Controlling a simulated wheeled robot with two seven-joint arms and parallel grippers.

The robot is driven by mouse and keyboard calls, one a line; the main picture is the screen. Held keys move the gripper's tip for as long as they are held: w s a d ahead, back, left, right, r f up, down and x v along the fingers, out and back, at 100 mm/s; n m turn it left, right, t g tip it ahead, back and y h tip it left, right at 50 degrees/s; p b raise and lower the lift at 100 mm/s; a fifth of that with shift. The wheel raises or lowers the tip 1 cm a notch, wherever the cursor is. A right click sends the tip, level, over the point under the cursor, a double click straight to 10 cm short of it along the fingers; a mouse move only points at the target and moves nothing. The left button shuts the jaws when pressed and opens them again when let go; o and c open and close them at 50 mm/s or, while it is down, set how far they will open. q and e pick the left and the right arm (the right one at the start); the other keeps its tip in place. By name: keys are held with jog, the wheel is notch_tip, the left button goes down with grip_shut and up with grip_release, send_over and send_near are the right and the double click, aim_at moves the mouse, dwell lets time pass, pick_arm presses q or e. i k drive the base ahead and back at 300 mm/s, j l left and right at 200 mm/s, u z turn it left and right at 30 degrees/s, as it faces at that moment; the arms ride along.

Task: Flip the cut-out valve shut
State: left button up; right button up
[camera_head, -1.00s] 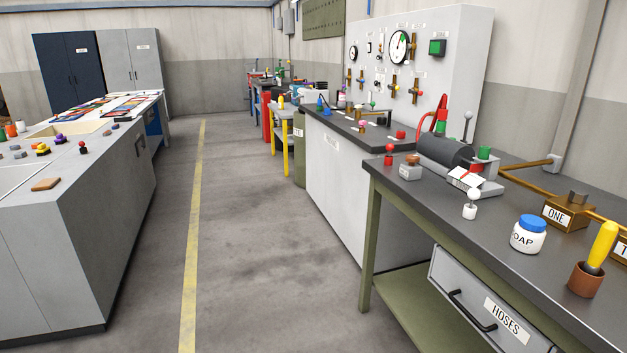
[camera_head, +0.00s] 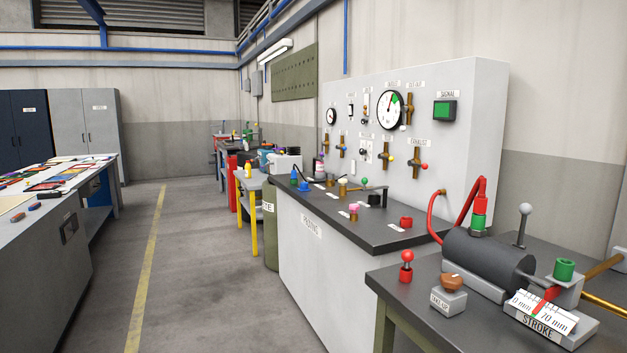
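A light grey wall panel (camera_head: 468,120) stands at the back of a dark-topped bench and carries several brass valves. One brass valve with a red knob (camera_head: 415,160) sits under an exhaust label. Another with a yellow knob (camera_head: 387,155) is to its left. A brass fitting (camera_head: 408,108) is beside the large round gauge (camera_head: 388,109). Smaller valves (camera_head: 342,148) are further left. Neither of my grippers is in view.
A near bench at right holds a dark cylinder (camera_head: 480,262) with red hoses, a stroke scale (camera_head: 541,318), a red-knobbed piece (camera_head: 406,268) and a grey box with an orange knob (camera_head: 450,295). The grey counter (camera_head: 320,260) fronts the panel. Open floor (camera_head: 200,270) lies left.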

aim_at(404, 108)
jog(key=i+j+z, duration=0.2)
jog(key=i+z, duration=0.2)
jog(key=i+j+z, duration=0.4)
jog(key=i, duration=0.15)
jog(key=i+j+u, duration=0.1)
jog(key=i, duration=0.25)
jog(key=i+j+u, duration=0.1)
jog(key=i+j, duration=0.2)
jog(key=i+j+u, duration=0.1)
jog(key=i, duration=0.4)
